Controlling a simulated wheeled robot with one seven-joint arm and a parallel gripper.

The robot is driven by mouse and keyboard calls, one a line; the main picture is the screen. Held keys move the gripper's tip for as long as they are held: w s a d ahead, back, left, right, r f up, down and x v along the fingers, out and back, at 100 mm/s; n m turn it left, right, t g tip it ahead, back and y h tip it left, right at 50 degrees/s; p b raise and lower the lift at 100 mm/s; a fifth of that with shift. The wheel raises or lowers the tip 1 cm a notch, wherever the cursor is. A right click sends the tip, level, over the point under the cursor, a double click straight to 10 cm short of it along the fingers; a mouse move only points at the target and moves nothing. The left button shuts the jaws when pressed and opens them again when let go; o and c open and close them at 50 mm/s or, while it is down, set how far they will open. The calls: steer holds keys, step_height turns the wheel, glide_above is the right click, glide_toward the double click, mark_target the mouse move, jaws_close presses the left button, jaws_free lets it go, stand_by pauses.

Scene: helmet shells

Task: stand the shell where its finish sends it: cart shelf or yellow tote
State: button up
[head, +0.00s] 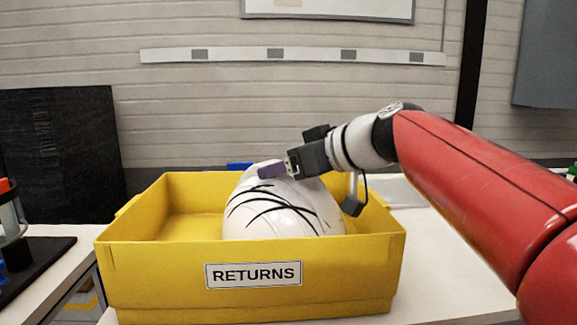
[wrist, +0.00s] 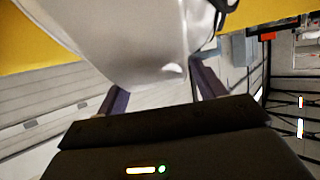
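The shell (head: 285,208) is a glossy white dome with several black curved scratch-like lines. It is inside the yellow tote (head: 350,273), whose front label reads RETURNS. The tote's front wall hides the shell's lower part, so I cannot see whether it touches the floor. My gripper (head: 272,171) reaches in from the right at the top of the shell, with one purple finger in front of its white surface. In the wrist view, the shell (wrist: 130,40) fills the space between the two spread fingers (wrist: 158,92). I cannot tell whether they press on it.
The tote stands on a pale table (head: 450,265). Its left part is empty. A dark stand with colored pieces (head: 14,225) is at the left edge, and a black panel (head: 62,155) stands behind it. Table surface shows to the right of the tote, below my arm.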

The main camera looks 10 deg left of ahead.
steer(key=shift+r, duration=0.1)
steer(key=shift+r+p, duration=0.25)
steer(key=shift+p, duration=0.1)
steer(key=b+v, duration=0.1)
steer(key=v, duration=1.1)
